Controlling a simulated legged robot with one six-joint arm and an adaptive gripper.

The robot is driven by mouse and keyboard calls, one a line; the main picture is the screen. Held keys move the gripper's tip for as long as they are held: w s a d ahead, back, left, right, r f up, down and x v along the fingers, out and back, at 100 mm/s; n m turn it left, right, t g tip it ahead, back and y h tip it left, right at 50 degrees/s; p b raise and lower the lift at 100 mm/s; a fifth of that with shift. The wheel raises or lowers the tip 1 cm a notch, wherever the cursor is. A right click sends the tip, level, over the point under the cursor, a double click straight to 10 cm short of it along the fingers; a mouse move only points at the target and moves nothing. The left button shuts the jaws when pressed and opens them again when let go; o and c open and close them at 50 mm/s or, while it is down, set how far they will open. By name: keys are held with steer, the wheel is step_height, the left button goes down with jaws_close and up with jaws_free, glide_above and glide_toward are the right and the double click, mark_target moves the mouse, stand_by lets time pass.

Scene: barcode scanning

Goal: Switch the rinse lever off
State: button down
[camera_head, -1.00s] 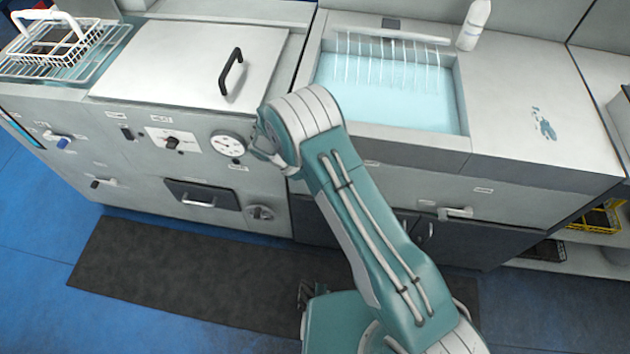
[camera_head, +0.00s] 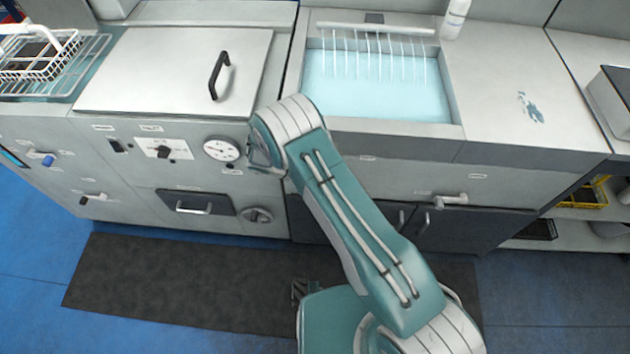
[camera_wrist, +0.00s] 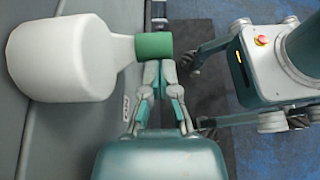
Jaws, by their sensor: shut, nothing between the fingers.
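In the wrist view a thick white handle (camera_wrist: 65,57) with a green end (camera_wrist: 154,46) stands out along the grey cabinet front. In the head view my arm hides the fingers and this handle. Another pale lever (camera_head: 450,200) sits on the panel below the sink, lying roughly sideways.
A sink (camera_head: 378,85) with blue water lies behind my arm. To its left are a lidded tank (camera_head: 170,70), a gauge (camera_head: 221,149), a knob (camera_head: 257,215) and a drawer handle (camera_head: 194,209). A dark mat (camera_head: 170,285) lies on the clear blue floor in front.

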steer(key=d+h, duration=0.1)
steer(key=d+r+h, duration=0.1)
steer(key=d+h, duration=0.1)
steer(key=d+r+h, duration=0.1)
steer(key=shift+s+d+h, duration=0.15)
steer(key=shift+s+h, duration=0.05)
steer(key=shift+h, duration=0.2)
steer(key=shift+d+r+h, duration=0.15)
steer(key=shift+r+h, duration=0.2)
steer(key=shift+h, duration=0.35)
steer(key=shift+a+r+h, duration=0.2)
steer(key=shift+r+h, duration=0.1)
steer(key=shift+h, duration=0.3)
steer(key=shift+d+r, duration=0.1)
steer(key=shift+d, duration=0.05)
steer(key=shift+d+g, duration=0.15)
steer(key=shift+g, duration=0.15)
steer(key=shift+a, duration=0.2)
